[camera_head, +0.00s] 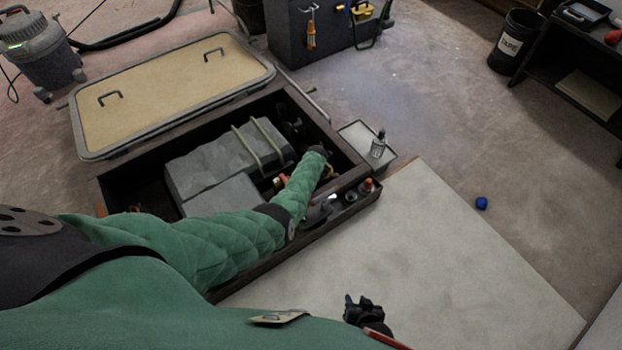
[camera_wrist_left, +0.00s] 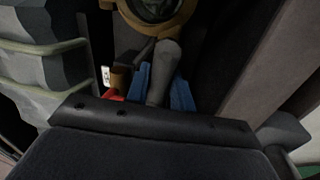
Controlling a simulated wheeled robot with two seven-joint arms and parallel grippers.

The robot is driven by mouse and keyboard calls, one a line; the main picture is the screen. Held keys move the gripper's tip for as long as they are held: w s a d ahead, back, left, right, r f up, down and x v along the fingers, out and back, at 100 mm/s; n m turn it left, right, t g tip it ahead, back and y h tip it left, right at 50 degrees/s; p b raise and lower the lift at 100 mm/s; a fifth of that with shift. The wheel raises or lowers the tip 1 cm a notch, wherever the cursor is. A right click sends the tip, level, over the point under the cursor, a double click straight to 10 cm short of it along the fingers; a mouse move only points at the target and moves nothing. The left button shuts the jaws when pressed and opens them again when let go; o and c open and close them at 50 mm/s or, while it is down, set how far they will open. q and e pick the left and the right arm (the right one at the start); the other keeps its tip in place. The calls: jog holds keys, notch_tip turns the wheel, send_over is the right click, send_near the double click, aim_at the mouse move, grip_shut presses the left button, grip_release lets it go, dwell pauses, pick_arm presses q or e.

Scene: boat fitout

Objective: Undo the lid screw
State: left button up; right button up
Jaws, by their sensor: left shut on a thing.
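My left arm, in a green padded sleeve, reaches into the dark open bay. In the left wrist view a bronze ring (camera_wrist_left: 188,18) with a dark glassy middle lies at the top edge; it looks like a round lid. My left gripper (camera_wrist_left: 167,92), with blue finger pads, is shut on a grey round-ended piece (camera_wrist_left: 167,60) just below that ring. I cannot tell whether this piece is the lid screw. In the head view the left fingertips are hidden in the bay. My right gripper (camera_head: 362,308) is over the pale floor panel, away from the bay; its jaw opening is unclear.
The bay's dark rim (camera_head: 345,150) surrounds a grey engine block (camera_head: 215,165) with pale straps. A tan hatch cover (camera_head: 175,85) lies behind. The pale panel (camera_head: 450,255) is mostly clear; a blue ball (camera_head: 481,203) lies beyond.

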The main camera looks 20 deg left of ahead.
pick_arm(q)
jog(key=shift+n, duration=0.5)
jog(key=o, duration=0.8)
jog(key=shift+o, duration=0.6)
notch_tip(320, 180, up, 8)
jog(key=s+d+p, duration=0.1)
jog(key=p, duration=0.1)
jog(key=shift+f, duration=0.2)
jog(key=shift+d, duration=0.1)
